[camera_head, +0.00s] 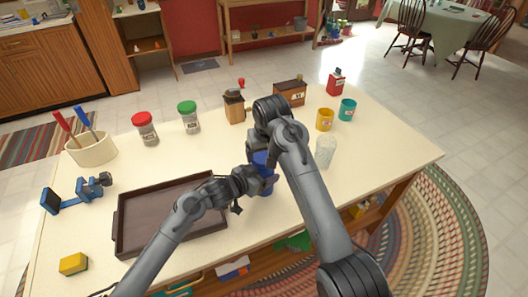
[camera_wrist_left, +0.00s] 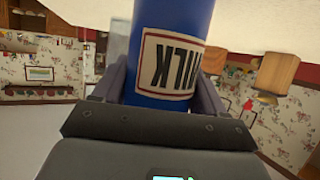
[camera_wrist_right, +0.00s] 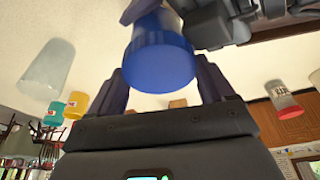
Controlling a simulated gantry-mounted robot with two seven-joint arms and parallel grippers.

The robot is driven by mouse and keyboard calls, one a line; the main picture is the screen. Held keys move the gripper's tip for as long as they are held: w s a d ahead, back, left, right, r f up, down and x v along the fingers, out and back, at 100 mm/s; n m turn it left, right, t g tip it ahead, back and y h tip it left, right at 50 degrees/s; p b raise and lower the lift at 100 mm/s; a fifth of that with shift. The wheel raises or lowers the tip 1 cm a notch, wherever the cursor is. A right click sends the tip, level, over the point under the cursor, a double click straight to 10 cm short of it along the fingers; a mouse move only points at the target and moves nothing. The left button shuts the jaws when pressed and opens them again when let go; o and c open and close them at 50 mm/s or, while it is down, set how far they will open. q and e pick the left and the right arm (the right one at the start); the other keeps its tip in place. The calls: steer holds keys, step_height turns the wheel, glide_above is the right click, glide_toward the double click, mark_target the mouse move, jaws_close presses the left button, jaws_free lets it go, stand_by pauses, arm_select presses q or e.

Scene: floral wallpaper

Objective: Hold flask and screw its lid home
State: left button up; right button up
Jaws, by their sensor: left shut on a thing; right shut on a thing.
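The blue flask (camera_head: 266,186) is at the middle of the table, mostly hidden behind my arms in the head view. Its white MILK label shows upside down in the left wrist view (camera_wrist_left: 175,62). My left gripper (camera_head: 254,181) is shut around the flask's body from the left. The blue lid (camera_wrist_right: 160,62) is between the fingers of my right gripper (camera_wrist_right: 165,85). My right gripper is above the left one and is shut on the lid. In the head view a bit of blue (camera_head: 262,158) shows beneath my right gripper. Whether the lid is fully seated cannot be seen.
A brown tray (camera_head: 122,222) lies left of the flask. A clear tumbler (camera_head: 325,150) stands close on the right, with yellow (camera_head: 325,119) and teal (camera_head: 348,109) mugs behind it.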

steer(key=m, duration=0.2)
steer(key=m+h, duration=0.1)
steer(key=m, duration=0.1)
steer(key=m+h, duration=0.1)
steer(key=m, duration=0.1)
steer(key=shift+d+f+m, duration=0.2)
steer(key=shift+d+m, duration=0.1)
steer(key=shift+m, duration=0.1)
steer(key=m+h, duration=0.1)
steer(key=m, duration=0.3)
steer(key=shift+g, duration=0.3)
steer(key=o, duration=0.8)
steer(key=shift+c, duration=0.2)
steer(key=shift+a, duration=0.1)
